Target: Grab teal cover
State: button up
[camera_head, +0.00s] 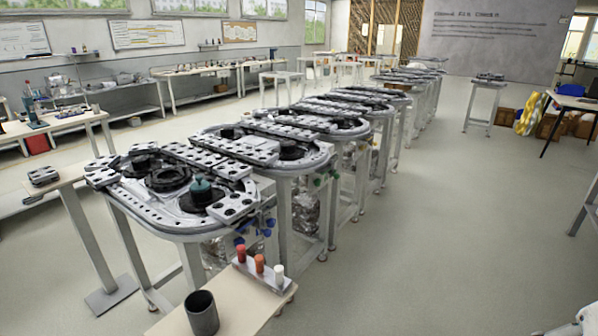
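The teal cover (201,187) is a small rounded teal cap. It sits on top of a dark round part on the nearest ring track table (180,226), right of that table's middle. Nothing in the picture covers it. My gripper is not in this view, so its place and state do not show.
A small wooden table (238,306) in front holds a dark grey cup (201,313) and a red, an orange and a white cylinder. A side stand (60,185) is at the left. More track tables run in a row to the back. Open floor (420,240) lies to the right.

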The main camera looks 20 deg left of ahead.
aim_at(200, 186)
jog(key=i, duration=1.55)
jog(key=i+u, duration=0.1)
jog(key=i, duration=0.45)
jog(key=i+l, duration=0.15)
jog(key=i, duration=0.45)
jog(key=i+l+u, duration=0.15)
jog(key=i, duration=0.4)
jog(key=u, duration=0.5)
jog(key=i+u, duration=0.1)
jog(key=u, duration=0.4)
jog(key=j+u, duration=0.1)
jog(key=u, duration=0.4)
jog(key=i+u, duration=0.1)
jog(key=u, duration=0.4)
jog(key=i+u, duration=0.45)
jog(key=k, duration=0.1)
